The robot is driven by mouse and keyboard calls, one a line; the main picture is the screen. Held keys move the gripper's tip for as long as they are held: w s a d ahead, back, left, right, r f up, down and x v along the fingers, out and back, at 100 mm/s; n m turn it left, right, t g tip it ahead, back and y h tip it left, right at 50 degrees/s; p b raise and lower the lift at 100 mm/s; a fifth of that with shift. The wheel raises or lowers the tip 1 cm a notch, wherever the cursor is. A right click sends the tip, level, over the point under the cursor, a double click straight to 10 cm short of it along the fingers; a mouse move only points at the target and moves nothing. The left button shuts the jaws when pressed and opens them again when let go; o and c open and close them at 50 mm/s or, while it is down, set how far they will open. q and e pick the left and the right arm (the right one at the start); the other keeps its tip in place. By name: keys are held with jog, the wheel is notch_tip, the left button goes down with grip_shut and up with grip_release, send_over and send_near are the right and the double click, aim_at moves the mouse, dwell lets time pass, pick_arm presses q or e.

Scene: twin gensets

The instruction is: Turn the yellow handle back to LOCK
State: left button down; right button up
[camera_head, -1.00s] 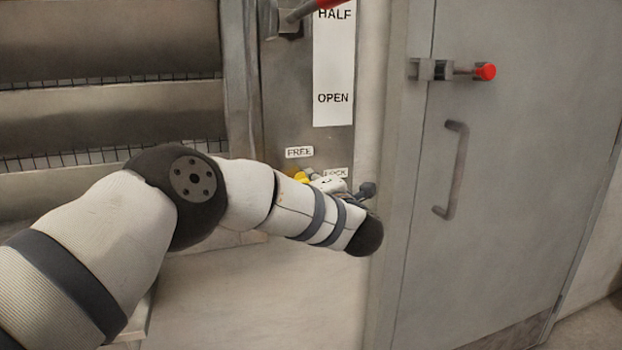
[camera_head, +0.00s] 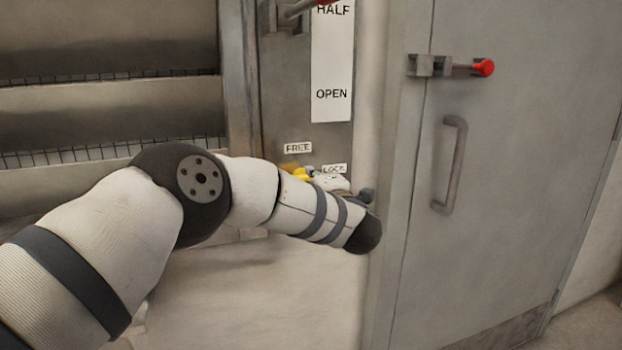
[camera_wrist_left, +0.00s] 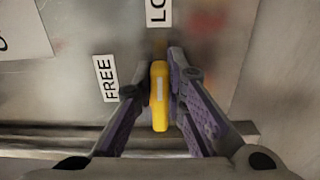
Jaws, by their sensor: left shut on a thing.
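The yellow handle (camera_wrist_left: 159,95) sits between the two fingers of my left gripper (camera_wrist_left: 161,78) in the left wrist view, and the gripper is shut on it. There the handle runs up and down the picture, roughly in line with the partly cut-off LOCK label (camera_wrist_left: 158,12). The FREE label (camera_wrist_left: 105,78) is left of it. In the head view a bit of the yellow handle (camera_head: 301,174) shows below the FREE label (camera_head: 298,147) and left of the LOCK label (camera_head: 334,168). My forearm hides most of the handle and gripper there. My right gripper is not in view.
A grey panel with a HALF and OPEN scale (camera_head: 331,65) stands above the handle. A red-tipped lever is at the top edge. To the right is a grey door (camera_head: 520,170) with a red-knobbed latch (camera_head: 484,67) and a pull handle (camera_head: 452,165).

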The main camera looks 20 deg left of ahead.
pick_arm(q)
jog(key=c, duration=1.6)
grip_release()
jog(key=v, duration=1.2)
